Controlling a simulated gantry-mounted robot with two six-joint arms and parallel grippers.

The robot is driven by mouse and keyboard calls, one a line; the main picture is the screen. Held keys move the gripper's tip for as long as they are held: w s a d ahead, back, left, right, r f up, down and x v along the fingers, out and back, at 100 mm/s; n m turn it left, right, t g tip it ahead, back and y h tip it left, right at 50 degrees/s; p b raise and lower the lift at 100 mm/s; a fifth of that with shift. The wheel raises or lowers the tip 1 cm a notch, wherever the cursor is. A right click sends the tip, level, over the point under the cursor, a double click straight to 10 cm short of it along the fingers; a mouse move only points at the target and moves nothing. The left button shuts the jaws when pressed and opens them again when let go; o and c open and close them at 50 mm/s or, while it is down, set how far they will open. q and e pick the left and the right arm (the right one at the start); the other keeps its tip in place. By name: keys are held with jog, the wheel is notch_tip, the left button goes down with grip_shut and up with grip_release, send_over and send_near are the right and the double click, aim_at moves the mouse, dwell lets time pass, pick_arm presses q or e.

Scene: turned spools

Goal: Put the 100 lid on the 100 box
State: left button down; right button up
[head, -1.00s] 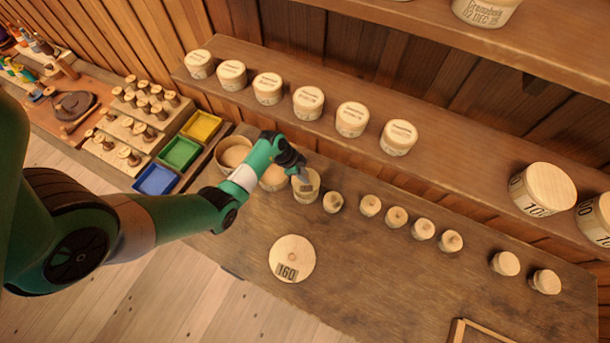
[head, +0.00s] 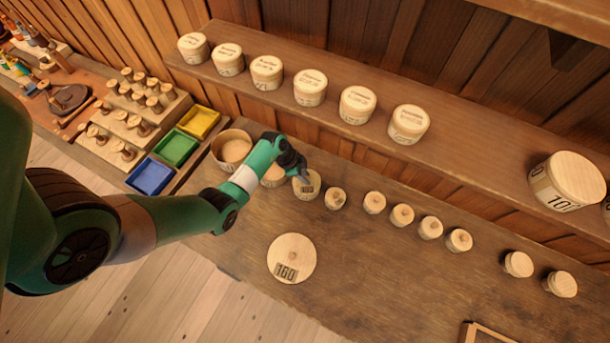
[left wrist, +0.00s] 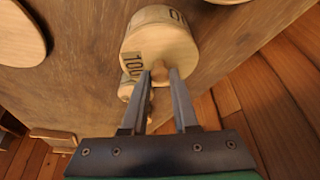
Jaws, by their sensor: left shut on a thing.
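The 100 lid (left wrist: 160,48) is a pale round wooden disc with a dark "100" label and a small knob. It lies over the 100 box (left wrist: 150,15), a pale round box with a printed wall, with no clear gap in the left wrist view. I cannot tell whether it is fully seated. My left gripper (left wrist: 162,73) is shut on the lid's knob. In the head view the left gripper (head: 304,178) is above the lid (head: 309,189), partly covering it and the box. My right gripper is not in view.
An open round box (head: 234,148) and another (head: 272,176) stand left of the gripper. A 160 lid (head: 292,258) lies in front on the bench (head: 390,280). A raised shelf (head: 460,130) with boxes runs behind.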

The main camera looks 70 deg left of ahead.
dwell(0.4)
pick_arm(q)
jog(key=shift+p, duration=0.4)
jog(key=shift+f, duration=0.15)
dwell(0.4)
jog(key=shift+c, duration=1)
grip_release()
jog(key=shift+r+p, duration=0.7)
jog(key=shift+p, duration=0.5)
